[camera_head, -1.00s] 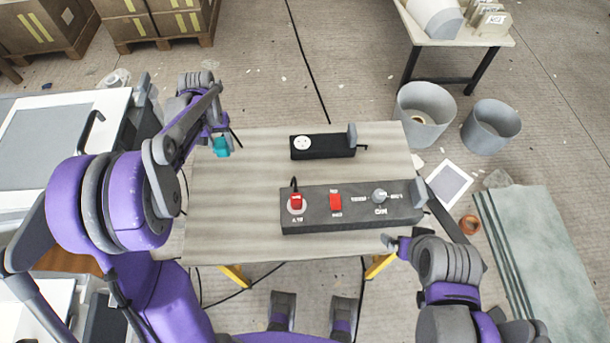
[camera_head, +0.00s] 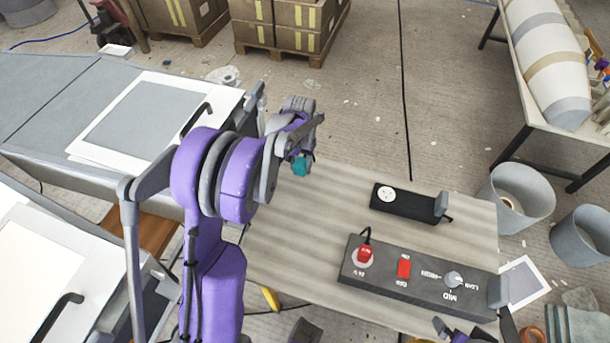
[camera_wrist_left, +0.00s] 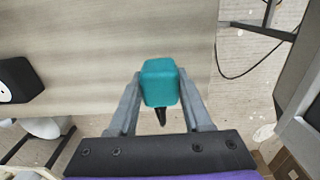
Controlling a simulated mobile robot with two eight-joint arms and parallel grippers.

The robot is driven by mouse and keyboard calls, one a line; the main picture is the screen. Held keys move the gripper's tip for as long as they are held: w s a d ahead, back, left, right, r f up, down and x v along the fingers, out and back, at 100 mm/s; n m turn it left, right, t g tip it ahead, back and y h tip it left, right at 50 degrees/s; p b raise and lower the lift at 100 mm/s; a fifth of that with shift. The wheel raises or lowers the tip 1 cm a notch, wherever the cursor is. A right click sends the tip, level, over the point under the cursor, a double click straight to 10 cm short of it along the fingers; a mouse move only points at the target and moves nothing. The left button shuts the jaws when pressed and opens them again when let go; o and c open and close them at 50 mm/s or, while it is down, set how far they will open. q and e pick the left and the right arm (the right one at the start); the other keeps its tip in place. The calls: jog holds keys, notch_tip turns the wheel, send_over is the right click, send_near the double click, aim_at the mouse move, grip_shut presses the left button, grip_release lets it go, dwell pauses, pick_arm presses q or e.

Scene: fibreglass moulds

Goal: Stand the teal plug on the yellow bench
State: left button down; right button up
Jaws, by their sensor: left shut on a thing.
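The teal plug (camera_head: 300,166) is in my left gripper (camera_head: 302,156), at the far left edge of the bench top (camera_head: 290,235). In the left wrist view the plug (camera_wrist_left: 160,80) sits between the two fingers of the shut gripper (camera_wrist_left: 160,95), with a short black stub pointing toward the wrist. Bench top and floor show behind it; whether it touches the bench I cannot tell. The bench has a pale wooden top and a yellow leg (camera_head: 271,298). My right gripper (camera_head: 455,332) is cut off at the bottom edge, and its jaws are unclear.
A grey switch box (camera_head: 420,278) with red switches and a black socket block (camera_head: 405,203) stand on the bench's right part. The bench's left part is clear. Grey bins (camera_head: 520,195) stand at right; a panelled unit (camera_head: 150,120) is at left.

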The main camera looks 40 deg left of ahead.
aim_at(301, 180)
pick_arm(q)
jog(key=shift+f, duration=2.25)
jog(key=shift+f+b, duration=0.15)
jog(key=shift+b, duration=0.15)
jog(key=shift+c, duration=1.7)
grip_release()
